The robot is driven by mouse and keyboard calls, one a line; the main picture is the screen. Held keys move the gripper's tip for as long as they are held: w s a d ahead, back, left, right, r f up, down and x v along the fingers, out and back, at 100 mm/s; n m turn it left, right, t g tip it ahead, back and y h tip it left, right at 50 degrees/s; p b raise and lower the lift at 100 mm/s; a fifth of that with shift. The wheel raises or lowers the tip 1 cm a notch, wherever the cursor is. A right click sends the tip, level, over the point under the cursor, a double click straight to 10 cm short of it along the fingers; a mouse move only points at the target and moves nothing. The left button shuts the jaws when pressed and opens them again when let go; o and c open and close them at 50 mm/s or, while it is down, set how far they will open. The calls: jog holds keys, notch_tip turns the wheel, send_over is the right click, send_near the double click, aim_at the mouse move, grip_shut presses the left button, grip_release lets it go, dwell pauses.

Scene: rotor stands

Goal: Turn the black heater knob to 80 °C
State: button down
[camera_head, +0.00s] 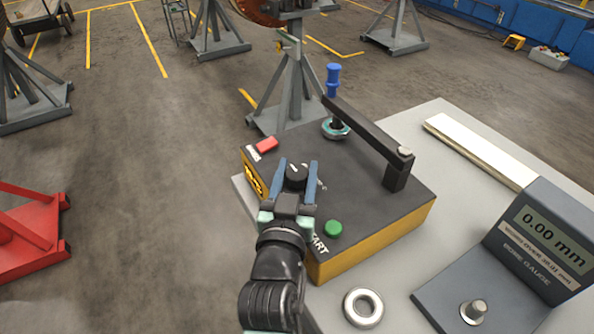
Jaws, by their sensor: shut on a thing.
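The black heater knob (295,172) sits on the dark top of the heater box (365,207), which has yellow sides. A light pointer mark shows on the knob. My gripper (297,170) reaches in from below, its two blue fingers on either side of the knob, shut on it. The scale around the knob is mostly hidden by the fingers, and the marks that show at its right are too small to read.
A green button (334,228) and a red switch (267,145) are on the box. A black arm (368,132) with a blue handle (333,80) rises above it. A metal ring (363,307) and a bore gauge (540,240) stand on the grey table (400,262).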

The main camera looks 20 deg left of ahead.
jog(key=shift+f+m+h+b, duration=0.2)
jog(key=shift+m+h+b, duration=0.15)
jog(key=shift+b, duration=1.05)
jog(key=m+h+b, duration=0.1)
jog(key=h+b, duration=0.1)
jog(key=b, duration=0.2)
jog(key=shift+f, duration=0.15)
jog(key=m+h+b, duration=0.3)
jog(key=h+b, duration=0.1)
jog(key=b, duration=0.1)
jog(key=shift+a+h, duration=0.1)
jog(key=shift+h, duration=0.15)
jog(key=m+h+b, duration=0.1)
jog(key=m+g+h+b, duration=0.1)
jog(key=h, duration=0.1)
jog(key=m+h+b, duration=0.1)
jog(key=h+b, duration=0.1)
jog(key=shift+r+m+g, duration=0.25)
jog(key=shift+g, duration=0.15)
jog(key=shift+r+m+g+h+b, duration=0.1)
jog(key=shift+m+g+h+b, duration=0.4)
jog(key=shift+m+g+h, duration=0.45)
jog(key=shift+m+g+h+b, duration=0.5)
jog(key=shift+m+h, duration=0.15)
jog(key=shift+h, duration=0.6)
jog(key=shift+m+g+h, duration=0.3)
jog(key=shift+g, duration=0.05)
jog(key=shift+c, duration=1.5)
grip_release()
